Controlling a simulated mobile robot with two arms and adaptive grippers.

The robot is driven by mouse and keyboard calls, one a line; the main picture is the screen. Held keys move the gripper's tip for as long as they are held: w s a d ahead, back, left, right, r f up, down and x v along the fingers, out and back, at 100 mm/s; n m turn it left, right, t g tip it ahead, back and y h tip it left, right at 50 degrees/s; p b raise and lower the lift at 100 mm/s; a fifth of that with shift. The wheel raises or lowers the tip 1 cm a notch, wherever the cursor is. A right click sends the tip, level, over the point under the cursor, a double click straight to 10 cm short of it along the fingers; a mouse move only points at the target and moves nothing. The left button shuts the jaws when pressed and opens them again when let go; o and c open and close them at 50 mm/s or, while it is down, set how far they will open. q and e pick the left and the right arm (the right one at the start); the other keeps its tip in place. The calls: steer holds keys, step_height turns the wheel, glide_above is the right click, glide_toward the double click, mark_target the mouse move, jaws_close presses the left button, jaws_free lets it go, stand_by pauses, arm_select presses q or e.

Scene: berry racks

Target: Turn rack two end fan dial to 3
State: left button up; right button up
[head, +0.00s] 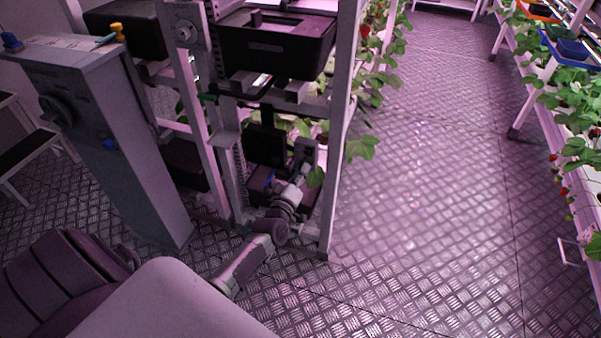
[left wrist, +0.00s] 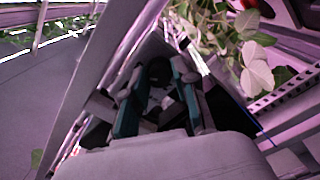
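My left gripper (head: 302,166) is low at the end of the near rack, beside its front white post. In the left wrist view its two teal-padded fingers (left wrist: 160,84) stand apart. A dark round knob-like part (left wrist: 158,72) shows between and beyond them. I cannot tell whether they touch it, or read any setting on it. Another round dial (head: 183,33) on a grey plate sits high on the rack's left post, away from the gripper. My right gripper is not in view.
A grey console (head: 115,130) with a round knob (head: 60,109) stands left of the rack. A black bin (head: 278,45) sits above my gripper. Leaves (left wrist: 256,62) hang near the wrist. The patterned floor aisle (head: 430,190) is clear; a planted rack lines the right.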

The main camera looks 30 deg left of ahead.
arm_select(q)
steer(key=shift+o, duration=1.3)
steer(key=shift+s, duration=0.1)
steer(key=v, duration=1.1)
steer(key=shift+s, duration=0.4)
steer(key=shift+d, duration=0.15)
